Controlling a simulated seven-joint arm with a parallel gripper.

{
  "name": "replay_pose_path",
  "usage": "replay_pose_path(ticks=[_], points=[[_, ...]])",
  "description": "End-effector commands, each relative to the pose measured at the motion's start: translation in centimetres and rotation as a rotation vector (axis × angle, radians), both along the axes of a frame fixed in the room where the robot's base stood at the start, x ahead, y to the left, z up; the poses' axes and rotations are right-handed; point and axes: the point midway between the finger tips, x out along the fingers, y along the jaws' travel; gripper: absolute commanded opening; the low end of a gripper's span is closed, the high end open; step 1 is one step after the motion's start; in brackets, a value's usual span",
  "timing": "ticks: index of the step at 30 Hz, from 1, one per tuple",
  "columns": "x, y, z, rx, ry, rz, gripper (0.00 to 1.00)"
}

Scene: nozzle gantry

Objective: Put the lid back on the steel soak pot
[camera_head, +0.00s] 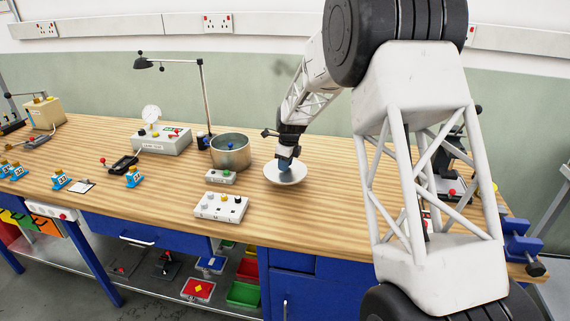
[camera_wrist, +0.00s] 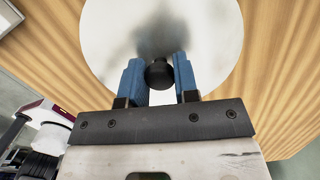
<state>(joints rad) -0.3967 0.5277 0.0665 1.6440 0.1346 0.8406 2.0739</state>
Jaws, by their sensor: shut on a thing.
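The steel soak pot (camera_head: 231,153) stands open on the bench, its round mouth facing up. The lid (camera_head: 291,176) is a pale round disc at or just above the bench top, to the right of the pot. My gripper (camera_head: 285,163) is over the middle of the lid, pointing down. In the wrist view my gripper's blue fingers (camera_wrist: 160,78) are shut on the lid's dark round knob (camera_wrist: 159,74), and the lid (camera_wrist: 205,40) fills the upper middle. Whether the lid touches the bench I cannot tell.
A small grey box with buttons (camera_head: 221,177) stands just in front of the pot, and a white switch box (camera_head: 221,207) nearer the front. A desk lamp (camera_head: 204,100) rises behind the pot. A leak test box (camera_head: 161,141) is left of it. Bare wood (camera_head: 325,215) lies in front of the lid.

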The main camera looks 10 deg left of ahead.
Motion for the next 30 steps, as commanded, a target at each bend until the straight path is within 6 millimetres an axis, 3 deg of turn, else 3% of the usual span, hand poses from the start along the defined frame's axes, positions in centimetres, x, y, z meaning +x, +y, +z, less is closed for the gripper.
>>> replay_pose_path(ticks=[5, 11, 30], points=[[0.2, -0.7, 0.3, -0.001, -0.001, 0.029, 0.03], [0.7, -2.9, 1.2, -0.006, -0.002, 0.124, 0.03], [2.2, -15.1, 5.6, -0.017, -0.005, 0.688, 0.03]])
